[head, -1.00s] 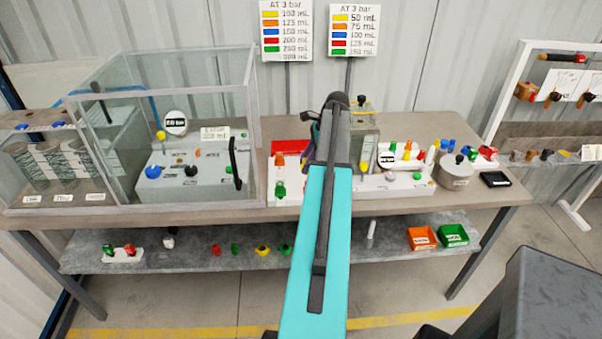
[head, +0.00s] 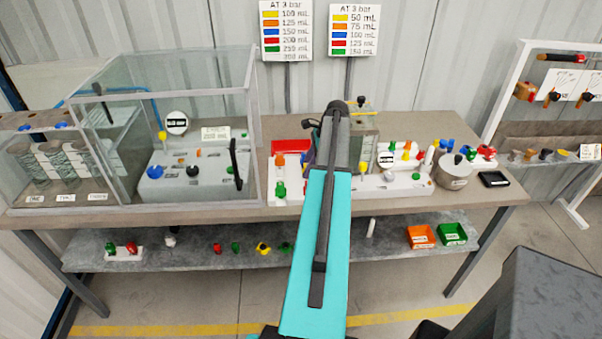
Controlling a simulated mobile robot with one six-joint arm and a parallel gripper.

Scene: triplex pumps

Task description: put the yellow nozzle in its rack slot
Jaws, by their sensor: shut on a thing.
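My teal arm reaches forward over the middle of the bench, and its links hide my gripper and anything in it. Only a dark piece of the wrist shows left of the arm's upper end. I cannot pick out the task's yellow nozzle with certainty. A white rack (head: 400,184) with coloured pieces stands there too. A white holder (head: 289,194) with a green piece shows left of my arm. Which slot belongs to the yellow nozzle is too small to tell.
A glass case (head: 180,80) covers the bench's left side. A grey pot (head: 455,172) and a black tray (head: 493,179) stand at the right. The lower shelf (head: 200,256) carries small coloured pieces, an orange bin (head: 421,237) and a green bin (head: 452,234).

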